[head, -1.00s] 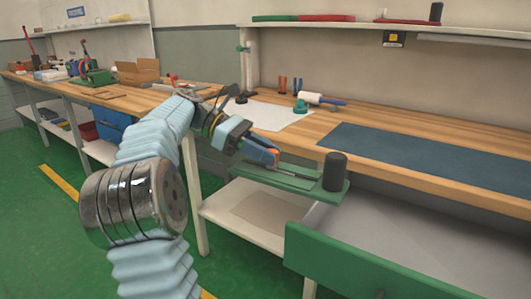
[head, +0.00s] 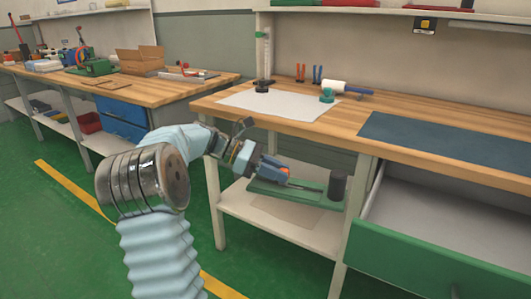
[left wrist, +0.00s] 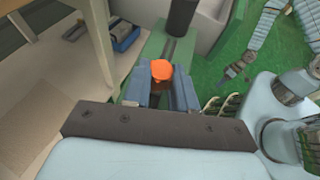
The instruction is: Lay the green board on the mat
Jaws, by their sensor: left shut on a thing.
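The green board (head: 305,195) is a narrow slab with a slot and a dark upright cylinder (head: 338,186) at its far end. My left gripper (head: 283,175) is shut on the near end of the board and holds it in the air, in front of the bench and below its top. In the left wrist view the board (left wrist: 152,48) runs away from the jaws, with an orange part (left wrist: 161,70) between them. The dark blue mat (head: 440,142) lies flat and bare on the bench top, right of the board. An arm end that may be my right gripper (left wrist: 238,66) shows small; its jaws are unclear.
An open drawer with a green front (head: 425,262) juts out below the mat. A white sheet (head: 280,103), a hammer (head: 345,88) and a clear column (head: 262,60) stand or lie on the bench's left part. A lower shelf (head: 270,225) is behind the board.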

